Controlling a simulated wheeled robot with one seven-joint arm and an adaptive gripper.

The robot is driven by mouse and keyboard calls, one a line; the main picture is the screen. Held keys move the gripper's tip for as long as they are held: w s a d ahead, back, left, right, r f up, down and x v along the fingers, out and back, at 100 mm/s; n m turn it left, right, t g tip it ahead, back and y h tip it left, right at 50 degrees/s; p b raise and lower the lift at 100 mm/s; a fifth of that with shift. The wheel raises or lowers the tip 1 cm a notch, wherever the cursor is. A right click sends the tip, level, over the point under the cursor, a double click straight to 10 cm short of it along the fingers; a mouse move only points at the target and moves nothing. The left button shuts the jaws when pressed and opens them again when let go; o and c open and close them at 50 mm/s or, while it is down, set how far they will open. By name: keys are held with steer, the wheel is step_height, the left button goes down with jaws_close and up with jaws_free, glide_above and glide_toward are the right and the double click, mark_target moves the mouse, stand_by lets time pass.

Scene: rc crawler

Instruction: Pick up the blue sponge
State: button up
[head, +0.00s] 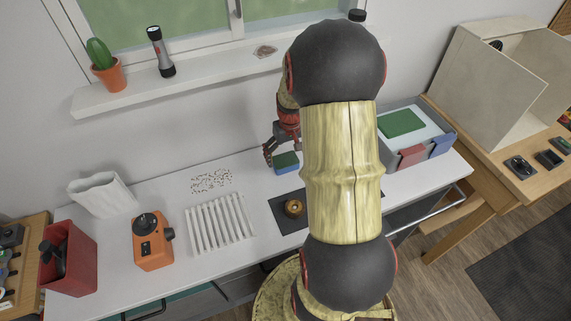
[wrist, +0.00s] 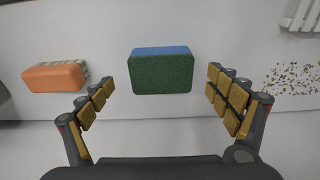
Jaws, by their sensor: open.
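The blue sponge (head: 287,168) has a green upper face and lies on the white counter near the wall, partly behind my gripper in the head view. In the wrist view the sponge (wrist: 162,73) shows a large green face and a blue strip along its far edge. My gripper (head: 280,148) is at the sponge's wall side, just above it. In the wrist view my gripper (wrist: 160,80) is open and empty, with the sponge framed between its spread fingers. I see no finger contact with it.
An orange block (wrist: 55,77) lies left of the sponge in the wrist view. Crumbs (head: 211,181), a white slatted rack (head: 220,222) and an orange device (head: 152,240) are to the left. A dark mat (head: 276,203) lies in front. Clear counter surrounds the sponge closely.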

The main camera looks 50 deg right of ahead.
mark_target(285, 159)
steer(key=f, duration=0.3)
steer(key=shift+w+d+f+b, duration=0.15)
steer(key=shift+w+f+b, duration=0.15)
steer(key=shift+w+b, duration=0.1)
steer(key=shift+c, duration=1.4)
steer(key=c, duration=0.5)
